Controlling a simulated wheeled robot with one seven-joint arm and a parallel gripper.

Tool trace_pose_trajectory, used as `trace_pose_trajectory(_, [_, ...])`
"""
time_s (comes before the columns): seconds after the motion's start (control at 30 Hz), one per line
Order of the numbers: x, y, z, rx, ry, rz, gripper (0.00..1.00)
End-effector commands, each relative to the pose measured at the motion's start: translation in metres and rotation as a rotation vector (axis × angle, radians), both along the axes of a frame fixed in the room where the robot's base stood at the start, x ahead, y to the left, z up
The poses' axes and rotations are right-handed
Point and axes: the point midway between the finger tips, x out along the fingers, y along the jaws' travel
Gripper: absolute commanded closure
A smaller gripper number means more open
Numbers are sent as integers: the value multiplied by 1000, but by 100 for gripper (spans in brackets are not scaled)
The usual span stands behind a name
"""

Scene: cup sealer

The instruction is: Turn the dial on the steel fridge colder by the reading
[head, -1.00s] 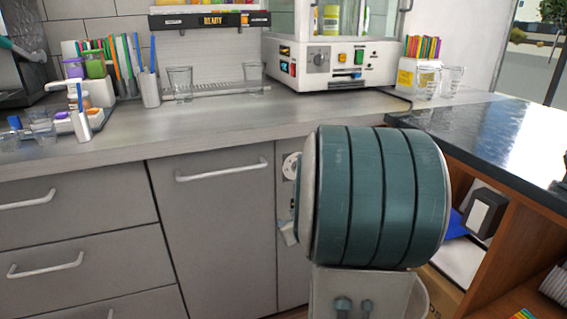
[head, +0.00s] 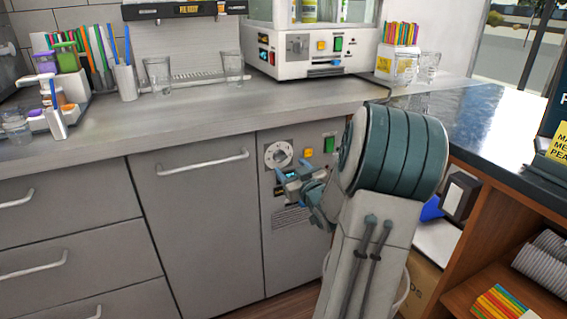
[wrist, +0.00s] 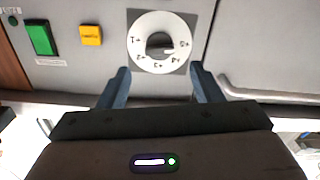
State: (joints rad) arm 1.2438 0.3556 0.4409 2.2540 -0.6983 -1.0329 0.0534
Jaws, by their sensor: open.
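The steel fridge (head: 278,235) is a grey front under the counter, with a control panel near its top. Its dial (head: 278,153) is a round white disc with a dark centre knob. In the wrist view the dial (wrist: 159,42) shows upside down with printed marks around the knob; they are too small to read surely. My gripper (head: 290,172) is open and empty, just below and in front of the dial. In the wrist view my gripper's fingers (wrist: 160,78) stand apart on either side below the dial, not visibly touching it.
A yellow button (head: 308,153) and a green switch (head: 329,144) sit right of the dial. A cabinet handle (head: 200,164) is to the left. The counter (head: 200,116) overhangs the panel. A wooden shelf unit (head: 470,215) stands to the right.

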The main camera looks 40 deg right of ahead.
Motion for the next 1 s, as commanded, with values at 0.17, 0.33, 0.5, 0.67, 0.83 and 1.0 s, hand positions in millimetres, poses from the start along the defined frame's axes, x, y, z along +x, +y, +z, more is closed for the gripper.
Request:
trace_pose_trajectory(0.17, [33,-8,-1,1,-1,1,41])
trace_pose_trajectory(0.33, [51,-12,-1,0,0,0,41])
trace_pose_trajectory(0.5, [57,-14,0,0,2,-1,41])
trace_pose_trajectory(0.67, [57,-14,0,0,2,-1,41])
trace_pose_trajectory(0.83, [57,-14,0,0,1,-1,72])
trace_pose_trajectory(1.0, [57,-14,0,0,1,0,86])
